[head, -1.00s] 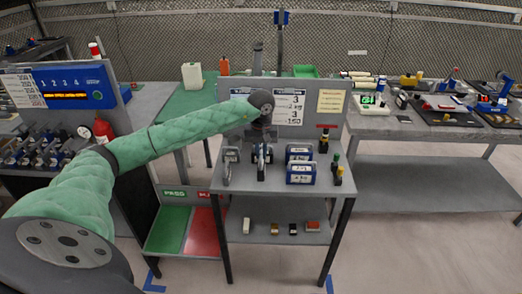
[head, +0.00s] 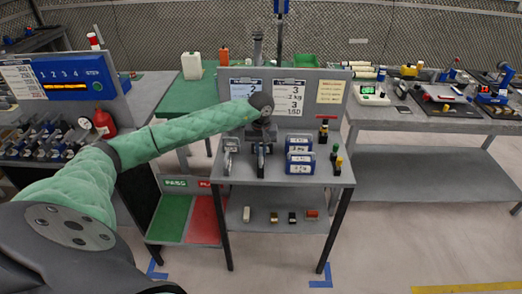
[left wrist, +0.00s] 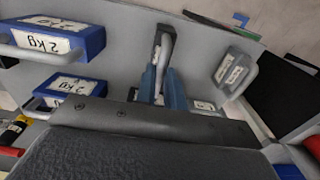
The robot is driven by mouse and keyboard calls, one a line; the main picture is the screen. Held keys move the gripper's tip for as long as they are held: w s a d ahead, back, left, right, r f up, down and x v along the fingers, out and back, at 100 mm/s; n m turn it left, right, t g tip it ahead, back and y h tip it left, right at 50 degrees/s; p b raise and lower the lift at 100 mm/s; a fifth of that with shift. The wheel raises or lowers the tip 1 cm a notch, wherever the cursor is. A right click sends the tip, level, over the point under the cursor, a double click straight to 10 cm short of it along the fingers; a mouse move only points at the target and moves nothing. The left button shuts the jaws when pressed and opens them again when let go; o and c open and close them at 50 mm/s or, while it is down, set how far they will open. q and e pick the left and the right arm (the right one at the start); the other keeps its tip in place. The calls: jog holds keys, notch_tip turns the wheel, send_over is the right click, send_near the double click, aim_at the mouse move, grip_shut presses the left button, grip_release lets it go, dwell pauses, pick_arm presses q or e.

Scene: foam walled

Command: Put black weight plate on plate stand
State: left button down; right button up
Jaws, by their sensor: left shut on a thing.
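My left gripper (head: 262,143) hangs over the middle of the small grey table and is shut. Between its fingers is a narrow dark upright piece with a grey handle, which I take as the black weight plate (head: 262,165); it also shows edge-on in the left wrist view (left wrist: 163,42). It is still at about table-top level, and I cannot tell if it touches the table. I cannot single out the plate stand with certainty. My right gripper is not in view.
Blue 2 kg weights (head: 299,144) with handles stand to the right of the gripper. A grey labelled weight (head: 231,158) stands close on the left. Small yellow- and green-topped pieces (head: 337,158) stand near the right edge. A sign board (head: 312,93) rises behind.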

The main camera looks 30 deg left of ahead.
pick_arm(q)
jog(key=c, duration=1.5)
grip_release()
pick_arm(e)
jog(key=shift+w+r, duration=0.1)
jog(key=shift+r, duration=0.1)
pick_arm(q)
jog(key=shift+r, duration=0.1)
